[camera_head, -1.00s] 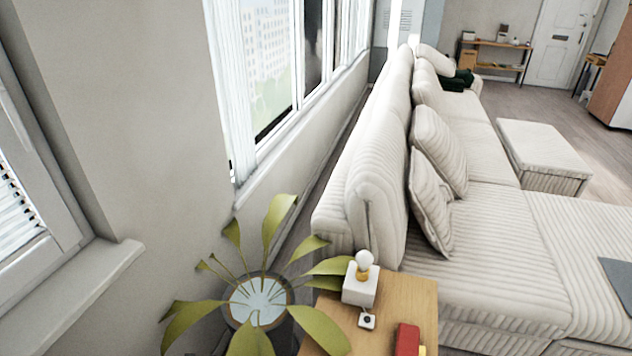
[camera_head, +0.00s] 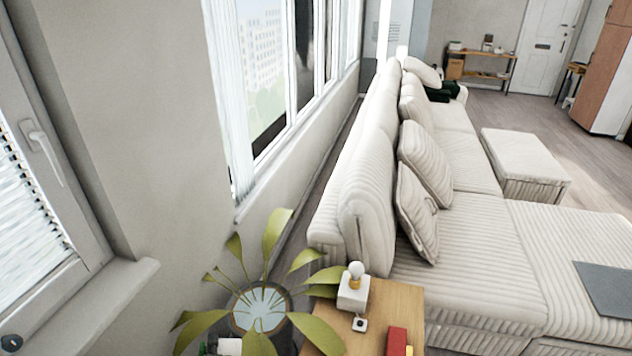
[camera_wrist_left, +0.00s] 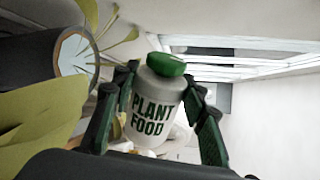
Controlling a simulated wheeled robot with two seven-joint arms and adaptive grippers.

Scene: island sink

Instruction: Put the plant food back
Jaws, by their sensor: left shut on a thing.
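The plant food (camera_wrist_left: 155,108) is a white bottle with a green cap and green lettering. In the left wrist view my left gripper (camera_wrist_left: 160,95) is shut on it, with a dark finger on each side. In the head view a small white part of the bottle (camera_head: 229,346) shows at the bottom edge, in front of the potted plant, with dark parts of my left gripper (camera_head: 215,347) beside it. The potted plant (camera_head: 262,312) has broad green leaves and a dark pot. My right gripper is not in view.
A wooden side table (camera_head: 390,300) stands right of the plant, holding a small lamp (camera_head: 353,290) and a red object (camera_head: 397,340). A striped sofa (camera_head: 470,270) fills the right. The wall and window sill (camera_head: 110,300) are on the left.

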